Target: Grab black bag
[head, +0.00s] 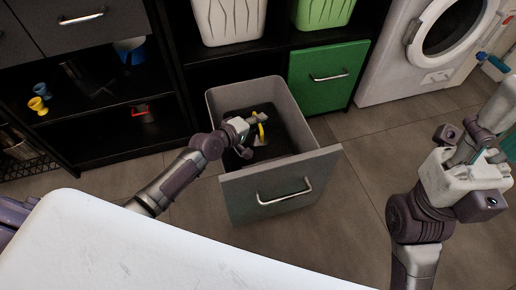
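A pulled-out drawer holds a grey bin (215,98) with an open top. A dark mass inside it looks like the black bag (293,130); its shape is hard to make out. My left gripper (262,128) is over the bin's opening, at or just above the dark bag. A small yellow part shows at its fingertips; I cannot tell what it belongs to, nor whether the fingers are open or touching the bag. My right gripper (485,150) is raised at the right, away from the bin, and its fingers are not clear.
The drawer's grey front (282,185) has a metal handle. A green cabinet door (328,78) is behind it, and a white washing machine (425,60) is at the back right. Dark shelves with small items are at the left. Tiled floor is clear right of the drawer.

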